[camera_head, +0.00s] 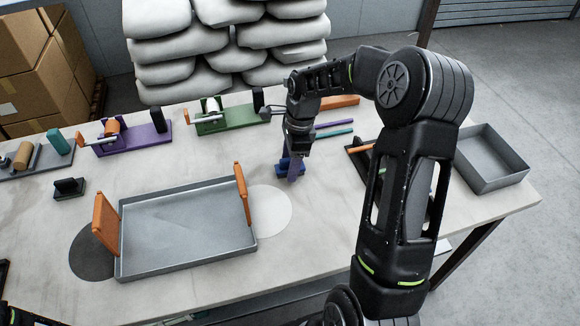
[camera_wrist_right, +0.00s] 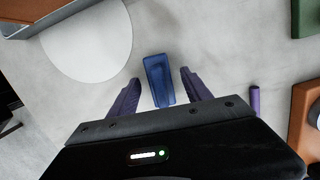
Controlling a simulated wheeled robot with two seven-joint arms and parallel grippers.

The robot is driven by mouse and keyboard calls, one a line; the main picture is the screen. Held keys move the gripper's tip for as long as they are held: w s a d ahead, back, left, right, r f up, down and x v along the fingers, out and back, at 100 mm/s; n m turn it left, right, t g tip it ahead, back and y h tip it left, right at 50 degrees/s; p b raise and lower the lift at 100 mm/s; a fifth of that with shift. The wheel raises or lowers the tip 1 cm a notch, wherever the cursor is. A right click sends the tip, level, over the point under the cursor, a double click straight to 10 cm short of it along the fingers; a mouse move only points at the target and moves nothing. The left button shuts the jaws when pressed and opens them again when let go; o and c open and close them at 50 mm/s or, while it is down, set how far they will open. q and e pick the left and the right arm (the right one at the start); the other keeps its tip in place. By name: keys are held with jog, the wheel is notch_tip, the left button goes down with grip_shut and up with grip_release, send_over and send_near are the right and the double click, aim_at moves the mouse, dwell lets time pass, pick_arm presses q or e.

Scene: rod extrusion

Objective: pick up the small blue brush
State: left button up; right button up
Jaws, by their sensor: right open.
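The small blue brush (camera_head: 287,168) is on the table to the right of the grey tray, partly hidden by my right gripper in the head view. In the right wrist view the blue brush (camera_wrist_right: 158,78) lies between the two purple fingers. My right gripper (camera_head: 292,172) points down over it. In the wrist view the right gripper (camera_wrist_right: 158,88) is open, with a gap on each side of the brush. I cannot tell the exact height of the fingertips over the table. My left gripper is not in view; only a dark bit of my arm shows at the lower left.
A grey tray (camera_head: 185,262) with orange handles stands left of the brush, beside a white disc (camera_head: 272,215). Purple and teal rods (camera_head: 333,134) lie behind to the right. A green fixture (camera_head: 235,122) and purple fixture (camera_head: 135,140) stand at the back. An empty grey bin (camera_head: 487,160) is far right.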

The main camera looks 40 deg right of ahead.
jog(key=shift+c, duration=0.3)
grip_shut()
dwell(0.4)
